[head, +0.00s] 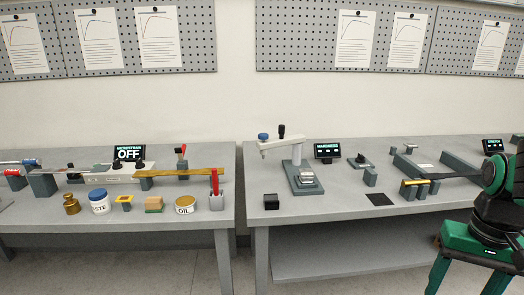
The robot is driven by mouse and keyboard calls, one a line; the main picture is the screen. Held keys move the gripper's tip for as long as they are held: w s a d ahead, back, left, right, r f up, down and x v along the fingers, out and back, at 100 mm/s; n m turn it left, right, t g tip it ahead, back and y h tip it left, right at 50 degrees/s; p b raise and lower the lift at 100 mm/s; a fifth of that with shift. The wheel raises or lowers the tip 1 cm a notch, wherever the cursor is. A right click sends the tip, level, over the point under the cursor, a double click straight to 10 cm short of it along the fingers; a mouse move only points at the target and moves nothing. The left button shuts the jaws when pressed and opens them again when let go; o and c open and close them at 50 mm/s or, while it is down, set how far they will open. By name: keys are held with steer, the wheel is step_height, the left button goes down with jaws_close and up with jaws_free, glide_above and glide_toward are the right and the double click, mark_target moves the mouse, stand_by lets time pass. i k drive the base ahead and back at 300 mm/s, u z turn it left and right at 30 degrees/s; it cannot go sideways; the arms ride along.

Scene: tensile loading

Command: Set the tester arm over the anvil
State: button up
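The hardness tester stands on the right bench, with a grey-green base (316,188) and a light upright column. Its pale tester arm (282,145) reaches from the column top out to the left. A blue cap (263,136) and a black handle (282,131) stand up from the arm. The anvil (307,177), with a light metal block on it, sits on the base in front of the column. The arm's free end hangs left of the base, not above the anvil.
A black HARDNESS display (327,151) stands right of the tester. A black cube (271,201) lies front left of it, and a dark flat pad (380,199) to the right. A gap separates the left bench (120,230), which holds jars and tools. Bench top around the tester's front is mostly clear.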

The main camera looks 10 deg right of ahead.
mark_target(282, 141)
steer(key=u, duration=0.3)
steer(key=i, duration=1.15)
steer(key=z, duration=0.3)
